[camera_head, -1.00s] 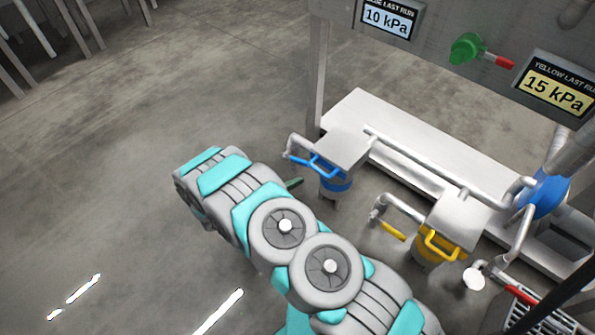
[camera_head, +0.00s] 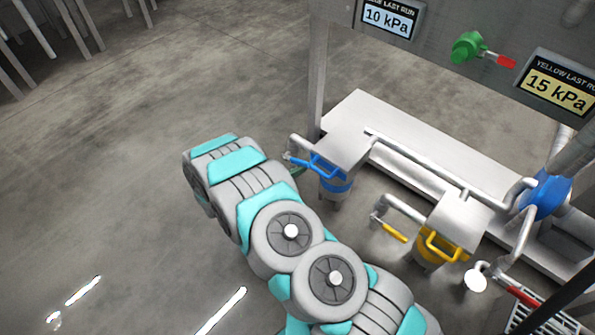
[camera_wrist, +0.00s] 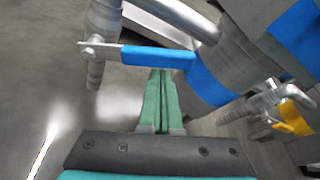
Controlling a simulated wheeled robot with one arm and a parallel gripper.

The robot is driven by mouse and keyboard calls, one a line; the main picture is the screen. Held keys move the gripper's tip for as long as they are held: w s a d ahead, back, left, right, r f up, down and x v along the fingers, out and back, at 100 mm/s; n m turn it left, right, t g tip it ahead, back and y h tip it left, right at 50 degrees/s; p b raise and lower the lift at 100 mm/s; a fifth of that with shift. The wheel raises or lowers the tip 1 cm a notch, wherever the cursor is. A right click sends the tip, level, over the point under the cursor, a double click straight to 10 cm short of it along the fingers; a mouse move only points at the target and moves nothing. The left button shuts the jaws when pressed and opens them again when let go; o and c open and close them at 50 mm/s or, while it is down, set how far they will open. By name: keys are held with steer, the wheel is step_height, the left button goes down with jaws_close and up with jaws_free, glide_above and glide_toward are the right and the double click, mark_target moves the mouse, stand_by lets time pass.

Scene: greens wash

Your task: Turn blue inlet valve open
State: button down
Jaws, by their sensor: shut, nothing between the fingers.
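The blue inlet valve's lever (camera_wrist: 158,56) has a blue grip and a silver end pivoting on a metal pipe (camera_wrist: 103,20). In the wrist view it lies almost level across the picture. My gripper (camera_wrist: 161,75) is shut and empty, its green fingers pointing at the lever's blue grip. The fingertips meet the grip's lower edge in the picture; I cannot tell if they touch. In the head view the lever (camera_head: 298,160) is small beside the blue-banded filter housing (camera_head: 337,186). There my arm hides most of the gripper.
The blue-banded housing stands close right of the fingers. A yellow lever (camera_head: 395,232) and yellow-handled housing (camera_head: 432,258) stand further right. A steel bench (camera_head: 430,140) lies behind. Panels (camera_head: 388,18) reading 10 kPa and 15 kPa hang above.

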steer(key=shift+r, duration=0.15)
steer(key=shift+r+n+p, duration=0.1)
steer(key=shift+n+p, duration=0.35)
steer(key=shift+n, duration=0.05)
